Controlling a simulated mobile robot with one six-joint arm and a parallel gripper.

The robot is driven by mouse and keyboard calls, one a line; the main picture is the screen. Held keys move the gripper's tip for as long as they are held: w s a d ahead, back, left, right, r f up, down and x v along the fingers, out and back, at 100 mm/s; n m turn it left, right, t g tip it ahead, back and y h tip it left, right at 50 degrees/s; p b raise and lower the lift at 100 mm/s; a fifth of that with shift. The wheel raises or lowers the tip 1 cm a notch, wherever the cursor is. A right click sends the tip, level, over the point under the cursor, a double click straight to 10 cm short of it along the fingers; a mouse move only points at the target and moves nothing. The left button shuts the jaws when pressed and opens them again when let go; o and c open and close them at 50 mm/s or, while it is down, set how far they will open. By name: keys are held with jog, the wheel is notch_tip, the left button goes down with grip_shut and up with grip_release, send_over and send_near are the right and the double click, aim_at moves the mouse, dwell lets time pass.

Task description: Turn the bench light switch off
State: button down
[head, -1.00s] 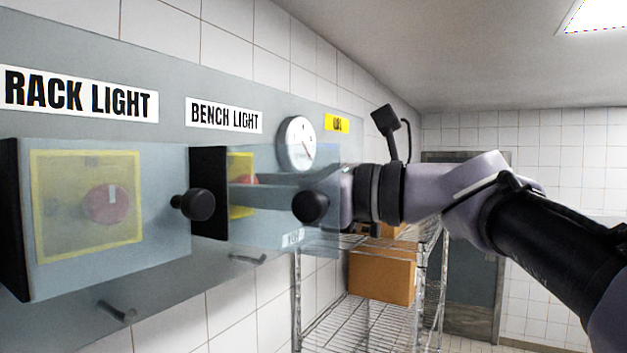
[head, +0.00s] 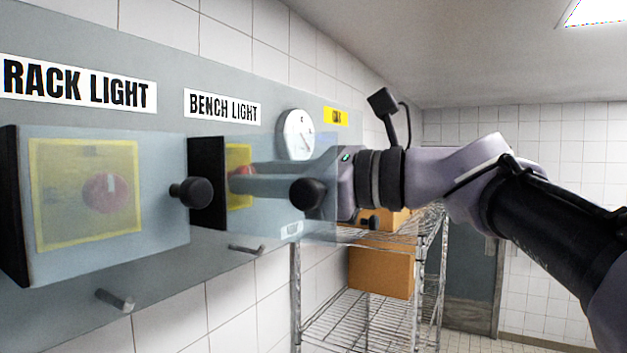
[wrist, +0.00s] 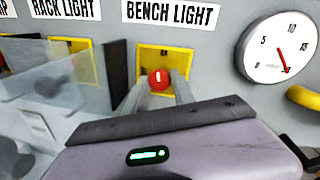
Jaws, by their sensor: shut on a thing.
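The bench light switch is a red knob (wrist: 158,79) with a white mark on a yellow plate (wrist: 176,60), under the BENCH LIGHT label (wrist: 171,14). In the wrist view the white mark looks about upright. My gripper (wrist: 160,88) has its two fingers on either side of the knob and is shut on it. In the head view my gripper (head: 240,184) reaches in from the right to the red knob. The fingers show through the clear pane (head: 262,218) of the bench light cover, which has a black handle knob (head: 308,194). The fingers hide part of the switch.
The rack light switch (head: 106,193) sits behind its own clear cover on the left, with a black handle (head: 192,193). A wire shelf (head: 330,315) with boxes (head: 381,270) stands beyond.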

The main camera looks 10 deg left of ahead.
jog(key=n+b, duration=0.1)
jog(key=n, duration=0.3)
jog(key=shift+h, duration=0.3)
jog(key=n+b, duration=0.1)
jog(key=n, duration=0.2)
jog(key=shift+n+h, duration=0.3)
jog(key=shift+n, duration=0.1)
jog(key=n+t+b, duration=0.1)
jog(key=n+b, duration=0.1)
jog(key=n, duration=0.1)
jog(key=shift+s+a+n+h, duration=0.1)
jog(key=shift+n+h, duration=0.2)
jog(key=shift+n, duration=0.1)
jog(key=shift+n+t+b, duration=0.3)
jog(key=shift+n+b, duration=0.4)
jog(key=shift+n, duration=0.7)
jog(key=c, duration=1.1)
grip_release()
jog(key=shift+r, duration=0.1)
jog(key=shift+s, duration=0.1)
